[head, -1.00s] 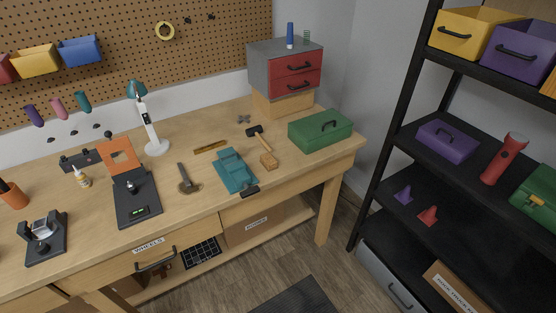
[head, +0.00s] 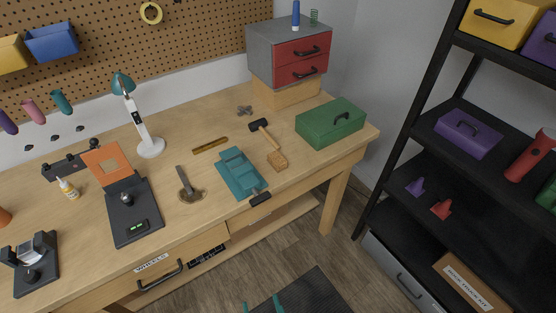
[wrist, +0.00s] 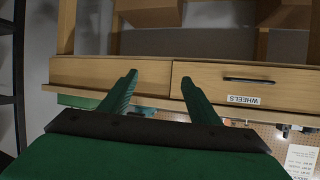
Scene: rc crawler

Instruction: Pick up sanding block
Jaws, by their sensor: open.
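A small tan-brown block (head: 277,161), which looks like the sanding block, lies on the workbench (head: 224,192) at the end of the mallet's handle, right of the teal vise-like tool. In the head view only the teal fingertips of my gripper (head: 262,304) show, at the bottom edge, over the floor in front of the bench and well apart from the block. The wrist view shows my gripper (wrist: 160,80) with its two green fingers spread and nothing between them. The bench's drawer fronts lie beyond them. I cannot make out the block in the wrist view.
A mallet (head: 264,132), a teal tool (head: 240,173) and a green toolbox (head: 331,123) surround the block. The red-drawer cabinet (head: 298,62) stands behind. A black shelf unit (head: 415,110) is at the right. The WHEELS drawer (head: 152,264) looks shut.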

